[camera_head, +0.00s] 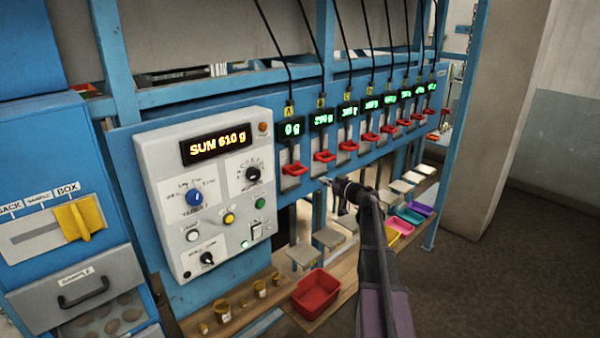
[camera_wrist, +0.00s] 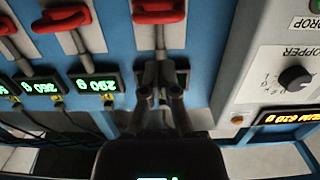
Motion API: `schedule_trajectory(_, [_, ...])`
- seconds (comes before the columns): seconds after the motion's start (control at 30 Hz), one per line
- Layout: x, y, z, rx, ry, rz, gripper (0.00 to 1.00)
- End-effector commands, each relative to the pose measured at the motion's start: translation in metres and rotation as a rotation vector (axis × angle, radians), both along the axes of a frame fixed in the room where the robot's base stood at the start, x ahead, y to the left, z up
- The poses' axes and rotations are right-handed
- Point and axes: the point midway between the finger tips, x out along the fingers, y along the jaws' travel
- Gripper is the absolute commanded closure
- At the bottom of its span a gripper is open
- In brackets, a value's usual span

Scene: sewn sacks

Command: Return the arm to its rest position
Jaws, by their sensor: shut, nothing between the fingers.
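My arm reaches in from the lower right of the head view. My gripper (camera_head: 326,181) is shut and empty in front of the blue weighing panel (camera_head: 262,112), apparently below the red levers. In the wrist view the picture is turned upside down, and my dark gripper fingers (camera_wrist: 161,76) are together. They overlap the column of one red lever (camera_wrist: 158,12) and hide its display. I cannot tell whether they touch anything.
A grey control box (camera_head: 222,185) reads "SUM 610 g". Red levers (camera_head: 293,169) line the panel under green displays. A red tray (camera_head: 316,292) and small brass weights (camera_head: 222,311) stand on the wooden shelf below. A pillar (camera_head: 497,120) rises at right; the floor (camera_head: 510,270) beside it is clear.

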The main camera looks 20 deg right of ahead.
Motion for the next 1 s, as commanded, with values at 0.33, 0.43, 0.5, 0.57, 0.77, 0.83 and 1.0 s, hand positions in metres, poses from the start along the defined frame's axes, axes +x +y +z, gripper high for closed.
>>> schedule_trajectory(0.33, [-0.003,0.018,-0.009,0.004,0.031,0.028,1.0])
schedule_trajectory(0.43, [-0.009,0.041,-0.022,0.01,0.081,0.065,1.0])
schedule_trajectory(0.5, [-0.014,0.064,-0.035,0.012,0.132,0.101,1.0])
schedule_trajectory(0.57, [-0.022,0.086,-0.049,0.016,0.188,0.132,1.0])
schedule_trajectory(0.77, [-0.059,0.169,-0.105,0.016,0.441,0.233,1.0])
schedule_trajectory(0.83, [-0.076,0.194,-0.125,0.01,0.539,0.253,1.0])
schedule_trajectory(1.0, [-0.122,0.245,-0.171,-0.018,0.784,0.258,1.0])
